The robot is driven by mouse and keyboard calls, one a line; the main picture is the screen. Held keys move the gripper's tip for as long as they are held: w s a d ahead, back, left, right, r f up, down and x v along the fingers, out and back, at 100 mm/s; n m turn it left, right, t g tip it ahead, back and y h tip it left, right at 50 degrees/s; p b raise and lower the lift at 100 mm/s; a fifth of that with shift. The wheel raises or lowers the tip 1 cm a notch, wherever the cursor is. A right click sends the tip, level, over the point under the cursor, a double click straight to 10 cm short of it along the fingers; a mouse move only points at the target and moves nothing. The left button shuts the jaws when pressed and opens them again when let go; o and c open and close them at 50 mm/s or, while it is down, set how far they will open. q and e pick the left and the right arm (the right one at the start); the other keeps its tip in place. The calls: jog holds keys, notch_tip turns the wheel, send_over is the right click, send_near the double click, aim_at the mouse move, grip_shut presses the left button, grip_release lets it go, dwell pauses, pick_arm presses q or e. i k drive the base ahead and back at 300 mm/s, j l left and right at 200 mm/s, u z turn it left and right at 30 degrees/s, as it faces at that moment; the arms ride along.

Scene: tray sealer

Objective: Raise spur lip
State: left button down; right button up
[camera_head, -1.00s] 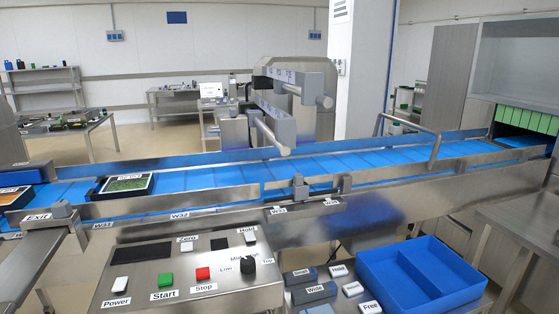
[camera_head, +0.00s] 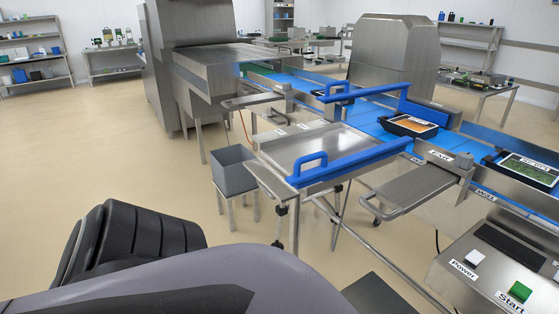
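A steel spur table (camera_head: 312,143) stands beside the conveyor in the middle of the head view. A blue bar with a loop handle (camera_head: 350,163) runs along its near edge; I cannot tell for sure whether this is the spur lip. A second blue bar with a handle (camera_head: 368,92) stands across the belt behind it. No lip label is readable. A dark, grey-shelled part of my own body fills the lower left. Neither gripper's fingers are in view, and nothing of mine touches the spur table.
The blue conveyor belt (camera_head: 357,117) carries a tray with orange contents (camera_head: 411,125) and a tray with green contents (camera_head: 531,169). A steel Exit plate (camera_head: 412,188), a grey bin (camera_head: 235,168) on a stand and a button panel (camera_head: 490,270) are near. Floor at left is clear.

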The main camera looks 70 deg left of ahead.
aim_at(274, 185)
jog(key=u, duration=1.9)
